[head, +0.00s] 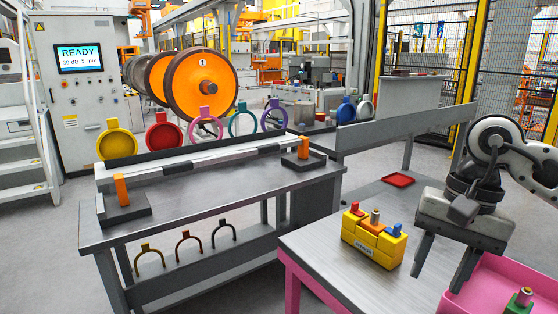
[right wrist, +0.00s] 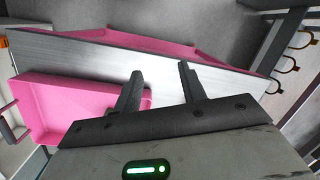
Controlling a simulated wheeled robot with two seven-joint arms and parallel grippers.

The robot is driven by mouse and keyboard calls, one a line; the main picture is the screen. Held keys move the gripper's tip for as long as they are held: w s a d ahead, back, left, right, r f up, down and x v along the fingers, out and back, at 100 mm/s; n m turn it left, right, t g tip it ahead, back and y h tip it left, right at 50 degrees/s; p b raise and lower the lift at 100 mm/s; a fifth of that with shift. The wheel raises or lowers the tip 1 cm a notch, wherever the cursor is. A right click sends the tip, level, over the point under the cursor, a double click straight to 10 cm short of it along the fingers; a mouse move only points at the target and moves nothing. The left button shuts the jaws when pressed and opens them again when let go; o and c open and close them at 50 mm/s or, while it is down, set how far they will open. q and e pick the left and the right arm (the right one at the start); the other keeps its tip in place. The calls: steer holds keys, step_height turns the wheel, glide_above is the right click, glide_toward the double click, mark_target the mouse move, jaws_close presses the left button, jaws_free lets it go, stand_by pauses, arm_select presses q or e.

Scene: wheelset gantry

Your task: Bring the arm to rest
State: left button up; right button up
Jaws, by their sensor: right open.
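My right gripper (head: 438,280) hangs at the right of the head view, fingers pointing down. Its fingers are apart with nothing between them. It is above the right part of the grey-topped pink-legged table (head: 325,252), beside the pink tray (head: 487,268). In the right wrist view the two dark fingers (right wrist: 160,72) stand apart over the bare tabletop, with the pink tray (right wrist: 62,92) to their left. My right arm is bent, coming in from the right edge. My left gripper is not in view.
A yellow block (head: 374,245) holding small coloured parts stands left of the gripper. A green part (head: 521,299) sits in the pink tray. A small red tray (head: 398,179) lies behind. A workbench (head: 215,196) with coloured rings stands at left; grey floor lies between.

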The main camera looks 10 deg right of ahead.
steer(key=s+a+m+y, duration=0.3)
steer(key=a+m+y, duration=1.5)
steer(key=a, duration=0.7)
steer(key=w+d+f+m+t+h, duration=0.3)
steer(key=f+m+t+h, duration=0.15)
steer(key=m+t, duration=0.65)
steer(key=w+d+f+m+t+h, duration=0.3)
steer(key=f+m+t, duration=0.3)
steer(key=m, duration=0.9)
steer(key=s+d+f+m+g+h, duration=0.3)
steer(key=s+f+m+h, duration=0.2)
steer(key=f+m, duration=0.4)
steer(key=s+d+f+m+g+h, duration=0.3)
steer(key=s+f+m, duration=0.4)
steer(key=f, duration=0.5)
steer(key=shift+s+f+m+h, duration=0.35)
steer(key=shift+m+h, duration=0.5)
steer(key=shift+m, duration=0.15)
steer(key=shift+c, duration=0.3)
steer(key=shift+c, duration=0.2)
